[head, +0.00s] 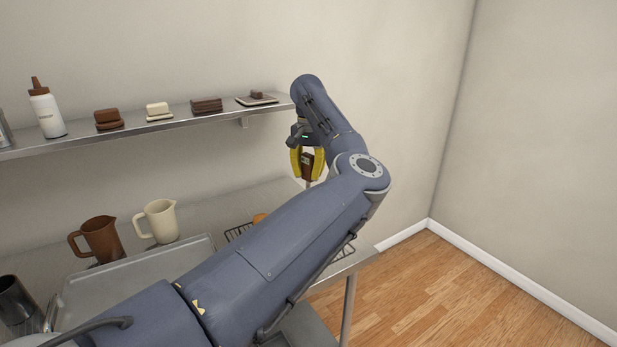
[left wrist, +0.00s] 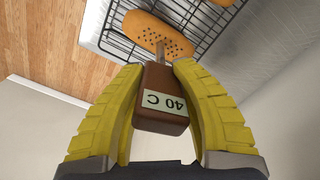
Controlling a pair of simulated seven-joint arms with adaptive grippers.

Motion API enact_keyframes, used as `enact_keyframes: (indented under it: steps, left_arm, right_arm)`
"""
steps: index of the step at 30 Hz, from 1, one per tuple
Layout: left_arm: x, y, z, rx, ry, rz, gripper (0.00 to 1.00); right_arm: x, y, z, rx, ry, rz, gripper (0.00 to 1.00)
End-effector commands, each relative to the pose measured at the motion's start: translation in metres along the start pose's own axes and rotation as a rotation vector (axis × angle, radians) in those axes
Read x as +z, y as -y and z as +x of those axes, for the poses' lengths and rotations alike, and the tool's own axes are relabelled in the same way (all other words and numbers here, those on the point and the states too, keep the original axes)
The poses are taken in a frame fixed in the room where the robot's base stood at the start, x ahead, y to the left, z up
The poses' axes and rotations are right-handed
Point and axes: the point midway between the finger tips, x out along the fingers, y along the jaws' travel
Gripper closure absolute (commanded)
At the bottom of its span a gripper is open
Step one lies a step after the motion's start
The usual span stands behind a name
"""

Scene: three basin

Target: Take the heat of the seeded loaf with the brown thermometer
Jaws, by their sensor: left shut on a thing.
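My left gripper (head: 308,160) is shut on the brown thermometer (head: 307,168), which it holds over the far right end of the counter. In the left wrist view the yellow fingers (left wrist: 160,70) grip the thermometer (left wrist: 163,83) on both sides. Its label (left wrist: 163,102) reads 40 C, upside down in that view. Its metal probe (left wrist: 161,50) points at the seeded loaf (left wrist: 150,32), an orange-brown loaf with dark specks on a wire rack. The probe's end overlaps the loaf; I cannot tell whether it touches. My right gripper is not in view.
A second loaf (left wrist: 222,2) lies on the wire rack (left wrist: 118,42). In the head view an orange-brown loaf (head: 259,217) shows behind my left arm. A brown jug (head: 102,240), a cream jug (head: 160,221) and a metal tray (head: 140,275) are on the counter. A shelf (head: 170,122) holds several items above.

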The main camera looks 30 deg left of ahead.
Motion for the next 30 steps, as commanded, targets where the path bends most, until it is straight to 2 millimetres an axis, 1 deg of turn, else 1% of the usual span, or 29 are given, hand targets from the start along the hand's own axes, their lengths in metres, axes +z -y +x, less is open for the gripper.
enact_keyframes:
  steps: [1,16,21,30]
  left_arm:
    - [0.0,0.0,-0.005,0.0,-0.001,0.0,1.0]
    - [0.0,0.0,-0.046,0.0,-0.001,0.002,1.0]
    - [0.001,0.0,-0.053,-0.001,0.0,0.001,1.0]
    - [0.001,0.0,-0.054,0.0,0.0,0.001,1.0]
  right_arm:
    - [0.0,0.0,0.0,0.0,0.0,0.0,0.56]
    - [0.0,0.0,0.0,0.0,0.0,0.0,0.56]
    - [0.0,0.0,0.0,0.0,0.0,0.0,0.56]
    - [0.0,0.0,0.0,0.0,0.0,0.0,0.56]
